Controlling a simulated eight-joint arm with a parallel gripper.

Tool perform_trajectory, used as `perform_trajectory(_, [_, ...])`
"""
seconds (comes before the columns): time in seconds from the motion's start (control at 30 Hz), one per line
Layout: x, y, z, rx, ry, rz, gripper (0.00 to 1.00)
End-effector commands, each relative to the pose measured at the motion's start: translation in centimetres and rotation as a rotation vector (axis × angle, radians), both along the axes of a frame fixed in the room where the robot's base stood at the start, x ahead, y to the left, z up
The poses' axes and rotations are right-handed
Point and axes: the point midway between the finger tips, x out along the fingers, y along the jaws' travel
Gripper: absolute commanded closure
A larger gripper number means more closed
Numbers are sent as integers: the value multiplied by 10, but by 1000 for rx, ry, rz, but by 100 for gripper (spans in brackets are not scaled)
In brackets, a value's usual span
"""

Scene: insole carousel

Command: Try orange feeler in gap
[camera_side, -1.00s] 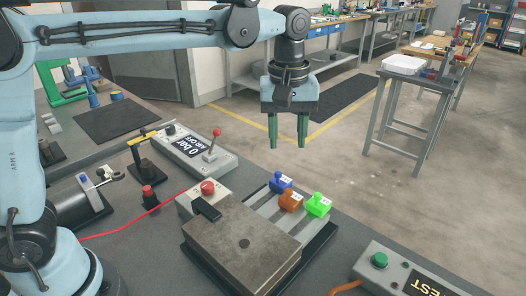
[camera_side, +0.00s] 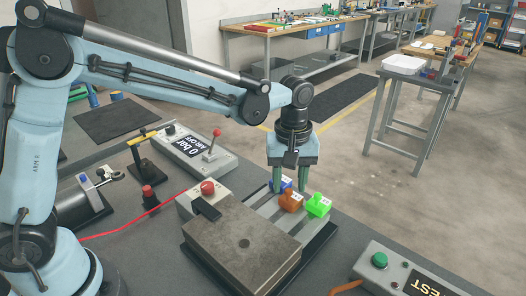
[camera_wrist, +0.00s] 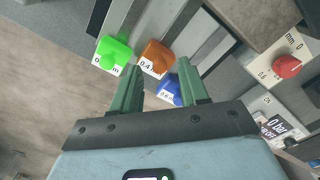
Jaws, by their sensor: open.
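The orange feeler (camera_side: 291,201) sits in the slotted rack between the blue feeler (camera_side: 283,184) and the green feeler (camera_side: 318,204). In the wrist view the orange feeler (camera_wrist: 155,58) bears a label that seems to read 0.4 and lies ahead of the fingertips. My gripper (camera_side: 290,192) is open and empty, low behind the feelers. In the wrist view my gripper's fingers (camera_wrist: 156,76) point toward the feelers, with the blue feeler (camera_wrist: 168,91) near the right finger and the green feeler (camera_wrist: 114,50) near the left. I cannot tell whether the fingers touch anything.
A heavy grey plate (camera_side: 240,240) lies in front of the rack, with a gauge box with a red knob (camera_side: 208,188) beside it. A lever box reading 0 bar (camera_side: 190,148) stands behind. A green-button box (camera_side: 380,262) is at front right.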

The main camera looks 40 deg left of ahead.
Motion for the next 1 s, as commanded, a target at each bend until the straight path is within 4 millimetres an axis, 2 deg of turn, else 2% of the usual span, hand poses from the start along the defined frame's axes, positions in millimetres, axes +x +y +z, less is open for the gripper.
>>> perform_trajectory(0.2, [0,0,-12,0,0,0,56])
perform_trajectory(0.47, [0,0,-12,0,0,0,56])
perform_trajectory(0.7, [0,0,-12,0,0,0,93])
perform_trajectory(0.77, [0,0,-12,0,0,0,100])
perform_trajectory(1.0, [-10,0,-12,1,1,-1,100])
